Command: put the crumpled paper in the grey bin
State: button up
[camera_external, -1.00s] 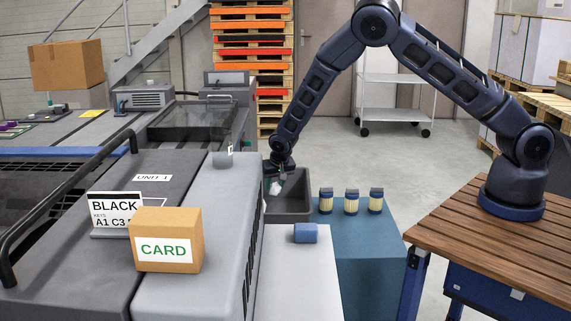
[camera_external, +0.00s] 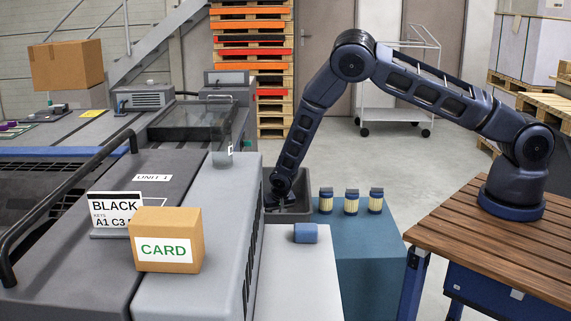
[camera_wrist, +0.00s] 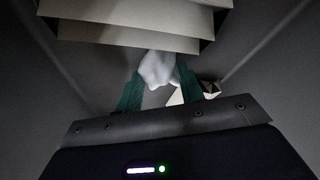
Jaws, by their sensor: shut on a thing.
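The crumpled paper (camera_wrist: 157,69) is a white wad held between the two green fingers of my gripper (camera_wrist: 160,88) in the wrist view. My gripper is shut on it, down inside the grey bin (camera_wrist: 262,75), whose dark walls slope on both sides. In the external view my arm reaches down into the grey bin (camera_external: 292,214); the bin wall and the printing unit hide the fingers and the paper there.
In the wrist view, beige sheets or card pieces (camera_wrist: 130,35) lie in the bin near the fingers, with a small pale folded piece (camera_wrist: 211,88) to the right. Several small jars (camera_external: 350,202) stand right of the bin. A blue roll (camera_external: 305,233) lies in front.

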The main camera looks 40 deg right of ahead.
jog(key=o, duration=0.9)
jog(key=shift+o, duration=0.2)
